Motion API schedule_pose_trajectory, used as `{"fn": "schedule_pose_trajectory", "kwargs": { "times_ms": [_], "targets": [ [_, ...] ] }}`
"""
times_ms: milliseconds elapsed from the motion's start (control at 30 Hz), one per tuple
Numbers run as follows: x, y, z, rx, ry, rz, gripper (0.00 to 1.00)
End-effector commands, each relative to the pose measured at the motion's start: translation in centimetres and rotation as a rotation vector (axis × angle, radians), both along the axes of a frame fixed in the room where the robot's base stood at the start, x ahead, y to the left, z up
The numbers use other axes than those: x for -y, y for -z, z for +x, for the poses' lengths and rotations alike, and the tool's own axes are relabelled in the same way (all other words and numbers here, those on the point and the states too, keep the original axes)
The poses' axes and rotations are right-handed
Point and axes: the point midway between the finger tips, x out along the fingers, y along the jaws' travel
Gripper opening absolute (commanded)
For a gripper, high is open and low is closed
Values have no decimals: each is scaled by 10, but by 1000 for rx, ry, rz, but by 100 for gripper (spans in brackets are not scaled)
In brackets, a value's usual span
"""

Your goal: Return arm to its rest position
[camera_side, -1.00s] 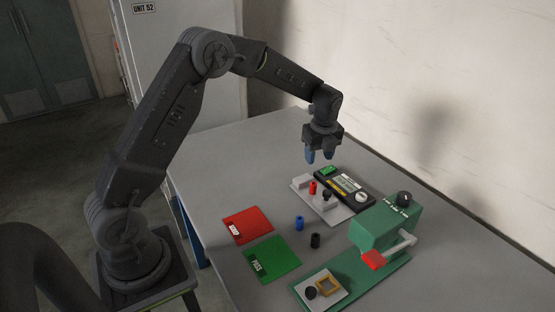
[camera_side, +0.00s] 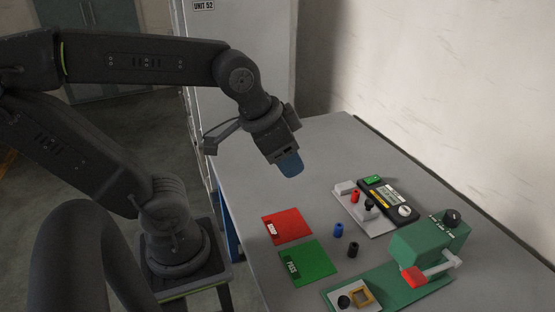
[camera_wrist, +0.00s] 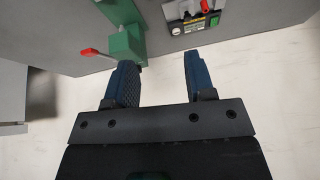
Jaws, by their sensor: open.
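My gripper (camera_side: 290,163) is in the air above the far left part of the table, well clear of everything on it. In the wrist view its two blue fingers (camera_wrist: 157,85) are apart with nothing between them. In the side view the fingers overlap, so the gap does not show there. My arm is folded back, with its elbow toward the left edge of the side view.
The grey table (camera_side: 262,190) holds a red mat (camera_side: 287,226), a green mat (camera_side: 308,262), a blue cylinder (camera_side: 338,230), a black cylinder (camera_side: 353,250), a meter (camera_side: 390,196) beside a grey plate (camera_side: 372,222), and a green press (camera_side: 428,240) with a red-tipped lever. A wall stands behind.

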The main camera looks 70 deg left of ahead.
Motion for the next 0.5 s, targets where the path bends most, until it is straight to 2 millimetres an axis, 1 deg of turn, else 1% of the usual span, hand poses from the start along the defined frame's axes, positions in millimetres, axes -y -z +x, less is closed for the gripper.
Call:
{"fn": "schedule_pose_trajectory", "kwargs": {
  "times_ms": [33, 133, 500],
  "targets": [
    [2, 2, -8, 15, -35, -24, 50],
    [3, 5, -16, 26, -79, -53, 50],
    [3, 6, -17, 27, -92, -61, 50]
  ]
}}
